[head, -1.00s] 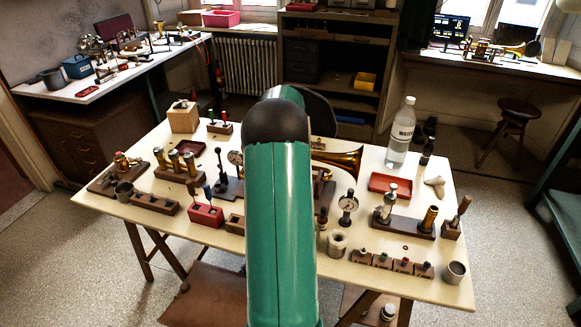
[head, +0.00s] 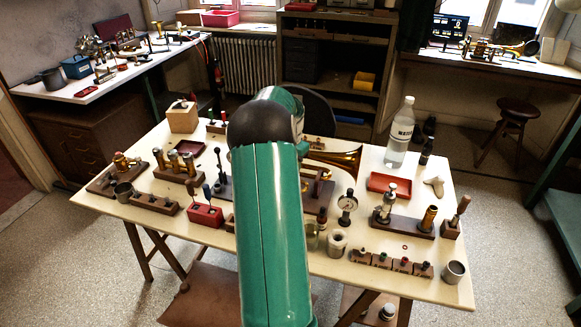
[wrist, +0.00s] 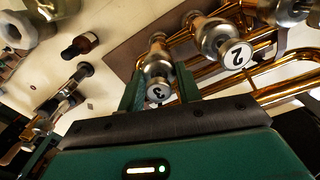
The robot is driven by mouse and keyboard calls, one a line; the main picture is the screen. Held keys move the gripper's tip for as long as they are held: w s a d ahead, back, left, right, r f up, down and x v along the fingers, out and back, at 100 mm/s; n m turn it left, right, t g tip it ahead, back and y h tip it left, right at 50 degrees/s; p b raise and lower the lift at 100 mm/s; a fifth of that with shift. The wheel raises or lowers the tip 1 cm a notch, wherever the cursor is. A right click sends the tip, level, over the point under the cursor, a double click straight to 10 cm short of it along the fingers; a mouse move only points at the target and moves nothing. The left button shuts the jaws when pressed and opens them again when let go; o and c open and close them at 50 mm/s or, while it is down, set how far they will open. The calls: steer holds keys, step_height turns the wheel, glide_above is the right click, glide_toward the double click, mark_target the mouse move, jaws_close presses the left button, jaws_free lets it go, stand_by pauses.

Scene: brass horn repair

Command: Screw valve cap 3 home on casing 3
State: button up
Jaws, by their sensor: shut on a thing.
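In the wrist view, valve cap 3 (wrist: 158,90), a silver cap with a white disc marked 3, sits between the two green fingers of my gripper (wrist: 160,92). The gripper is shut on it. Casing 3 (wrist: 157,50) lies in line directly behind the cap, silver and brass; whether a gap remains between their threads cannot be seen. Beside it, a cap marked 2 (wrist: 237,54) is on the neighbouring casing. In the head view my arm hides the gripper, the cap and most of the horn; the brass bell (head: 340,158) shows to the right of it.
Brass tubes (wrist: 290,68) run close to the right of the fingers. A red block (head: 205,215) with tools stands left.

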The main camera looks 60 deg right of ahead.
steer(key=m, duration=0.4)
steer(key=shift+m, duration=0.3)
steer(key=o, duration=1.1)
steer(key=shift+m, duration=0.3)
steer(key=shift+o, duration=0.2)
step_height(320, 180, up, 14)
steer(key=shift+a+f, duration=0.1)
